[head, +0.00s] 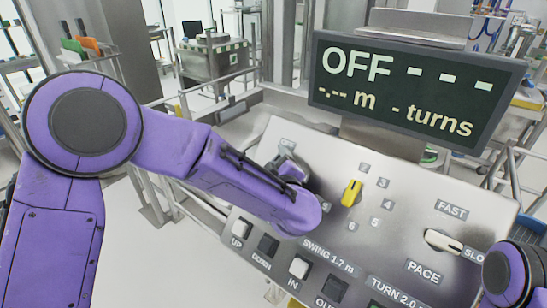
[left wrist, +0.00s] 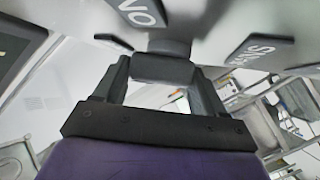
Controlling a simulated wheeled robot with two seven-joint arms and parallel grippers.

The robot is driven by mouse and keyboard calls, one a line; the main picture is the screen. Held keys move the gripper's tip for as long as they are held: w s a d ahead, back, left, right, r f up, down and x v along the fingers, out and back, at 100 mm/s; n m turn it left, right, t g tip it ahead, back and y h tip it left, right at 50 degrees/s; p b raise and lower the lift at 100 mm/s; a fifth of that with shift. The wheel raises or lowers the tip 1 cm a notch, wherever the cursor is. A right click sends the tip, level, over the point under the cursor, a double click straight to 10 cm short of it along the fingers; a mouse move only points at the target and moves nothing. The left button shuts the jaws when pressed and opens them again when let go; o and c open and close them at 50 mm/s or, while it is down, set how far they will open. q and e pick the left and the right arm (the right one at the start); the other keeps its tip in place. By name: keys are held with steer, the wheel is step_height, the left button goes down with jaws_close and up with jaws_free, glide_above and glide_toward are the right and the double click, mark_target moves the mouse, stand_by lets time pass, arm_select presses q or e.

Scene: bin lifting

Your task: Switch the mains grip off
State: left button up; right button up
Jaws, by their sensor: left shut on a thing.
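The mains grip (left wrist: 163,68) is a dark block on a round stub, between the two fingers of my left gripper (left wrist: 160,80) in the left wrist view. The gripper is shut on it. Beside it are an ON label (left wrist: 142,12) and a partly seen MAINS label (left wrist: 262,50). In the head view my left gripper (head: 290,165) is at the upper left of the sloping panel (head: 320,150), and my forearm hides most of the grip. The display (head: 415,85) reads OFF, with dashes for metres and turns. My right gripper is out of view; only part of my right arm shows.
The panel also holds a yellow selector knob (head: 351,192), a white PACE lever (head: 443,241), UP (head: 241,228) and DOWN (head: 268,244) switches, and an IN switch (head: 299,267). Metal rails (head: 150,200) stand left of the panel. My right arm is at the lower right corner.

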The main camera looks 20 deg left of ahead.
arm_select(q)
steer(key=n+g+p, duration=0.2)
steer(key=n+g, duration=0.1)
steer(key=shift+r+y+p, duration=0.15)
steer(key=shift+y+p, duration=0.25)
steer(key=shift+n+g+p, duration=0.35)
steer(key=shift+n+g, duration=0.15)
steer(key=shift+n, duration=0.2)
steer(key=o, duration=1)
steer(key=shift+c, duration=0.2)
